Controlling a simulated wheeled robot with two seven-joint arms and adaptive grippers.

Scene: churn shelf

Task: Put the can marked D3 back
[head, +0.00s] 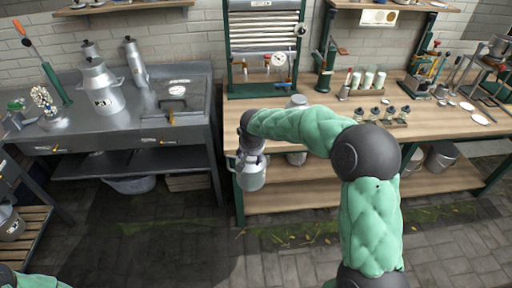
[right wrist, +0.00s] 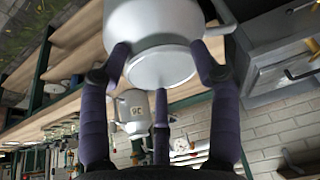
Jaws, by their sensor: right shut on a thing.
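My right gripper (head: 250,160) is shut on a grey metal can (head: 250,179) and holds it in the air in front of the wooden bench's left end. In the right wrist view the gripper's dark purple fingers (right wrist: 165,85) close around the can (right wrist: 160,50), which has side handles. No mark shows on the held can. Another marked can (right wrist: 133,108) appears upside down beyond the fingers; its mark is hard to read. In the head view a can (head: 297,101) stands on the bench top behind my forearm. My left gripper is out of view.
The wooden bench (head: 430,125) has lower shelves with a can (head: 297,158) and a bucket (head: 441,156). The steel counter (head: 140,125) at left holds a large marked can (head: 100,92) and a tall can (head: 136,62). Floor between counter and bench is clear.

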